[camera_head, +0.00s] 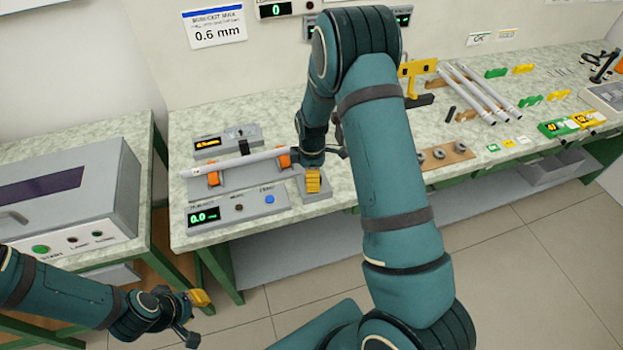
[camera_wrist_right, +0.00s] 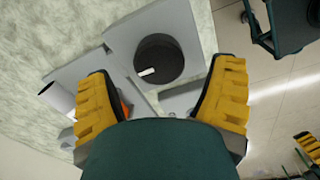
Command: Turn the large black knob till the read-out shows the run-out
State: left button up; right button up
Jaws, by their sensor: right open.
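The large black knob (camera_wrist_right: 158,58) with a white mark sits on a grey plate, and it shows in the right wrist view. In the head view my right gripper hides it. My right gripper (camera_wrist_right: 168,72) is open, its yellow fingers on either side of the knob in that view; whether they touch it I cannot tell. In the head view it points down over the plate (camera_head: 318,190) at the fixture's right end. The green read-out (camera_head: 203,215) seems to show 0.0. A grey rod (camera_head: 245,165) lies on two orange supports. My left gripper (camera_head: 198,300) hangs low at left, away from the bench.
A blue button (camera_head: 269,199) is on the read-out box. A small box with an orange display (camera_head: 207,142) stands behind the rod. A grey machine (camera_head: 70,200) is on the left table. Several rods (camera_head: 480,95) lie at right. A wall sign (camera_head: 216,27) reads 0.6 mm.

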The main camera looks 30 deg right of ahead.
jog(key=shift+f, duration=0.9)
jog(key=c, duration=1.2)
